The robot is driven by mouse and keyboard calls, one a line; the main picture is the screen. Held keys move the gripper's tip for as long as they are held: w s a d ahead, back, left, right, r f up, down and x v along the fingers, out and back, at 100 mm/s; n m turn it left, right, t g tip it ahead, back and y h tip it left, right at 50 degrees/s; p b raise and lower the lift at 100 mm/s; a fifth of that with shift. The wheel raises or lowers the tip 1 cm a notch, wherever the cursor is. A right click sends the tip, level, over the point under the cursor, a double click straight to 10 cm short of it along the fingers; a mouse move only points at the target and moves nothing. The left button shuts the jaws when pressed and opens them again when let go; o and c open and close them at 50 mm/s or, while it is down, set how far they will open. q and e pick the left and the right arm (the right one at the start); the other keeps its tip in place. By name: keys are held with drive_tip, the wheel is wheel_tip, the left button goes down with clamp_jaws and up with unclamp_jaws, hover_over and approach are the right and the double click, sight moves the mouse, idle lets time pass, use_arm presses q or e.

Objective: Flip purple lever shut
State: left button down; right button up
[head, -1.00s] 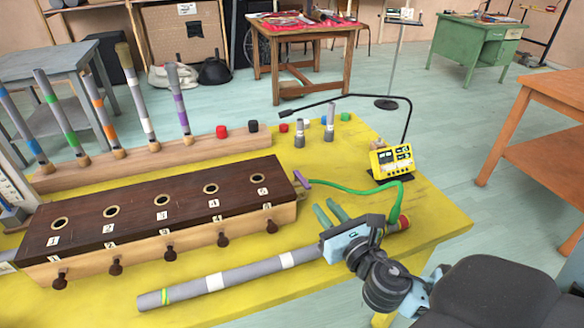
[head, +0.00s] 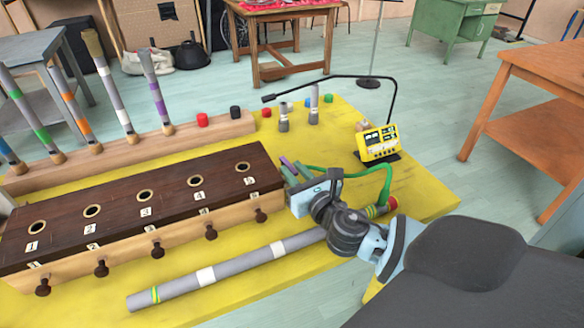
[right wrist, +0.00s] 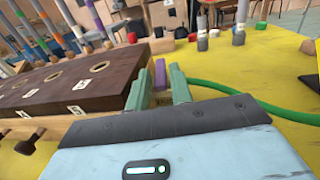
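The purple lever (right wrist: 160,73) stands upright at the right end of the dark-topped wooden box (head: 130,212), where the green hose (head: 345,171) comes in. In the head view a bit of the lever (head: 284,161) shows beside my right gripper's fingertips. My right gripper (head: 291,172) is open at that box end. In the right wrist view its two green fingers (right wrist: 159,90) stand apart, with the lever seen in the gap between them. I cannot tell whether either finger touches it. The lever's foot is hidden. My left gripper is out of view.
A grey tube (head: 225,271) lies on the yellow table along the box's front. A yellow meter (head: 378,142) stands to the right under a black lamp arm. Upright tubes stand in a wooden rail (head: 100,160) behind the box.

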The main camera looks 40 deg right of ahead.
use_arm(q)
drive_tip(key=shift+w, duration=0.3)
use_arm(e)
drive_tip(key=shift+w+d, duration=0.1)
drive_tip(key=shift+w, duration=0.65)
clamp_jaws()
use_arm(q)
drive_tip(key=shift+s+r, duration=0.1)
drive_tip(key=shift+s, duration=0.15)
use_arm(e)
drive_tip(key=shift+a+r+m+h+p, duration=0.1)
drive_tip(key=shift+a+m+h+p, duration=0.15)
drive_tip(key=shift+m+h+p, duration=0.5)
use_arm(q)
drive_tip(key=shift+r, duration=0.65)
use_arm(e)
unclamp_jaws()
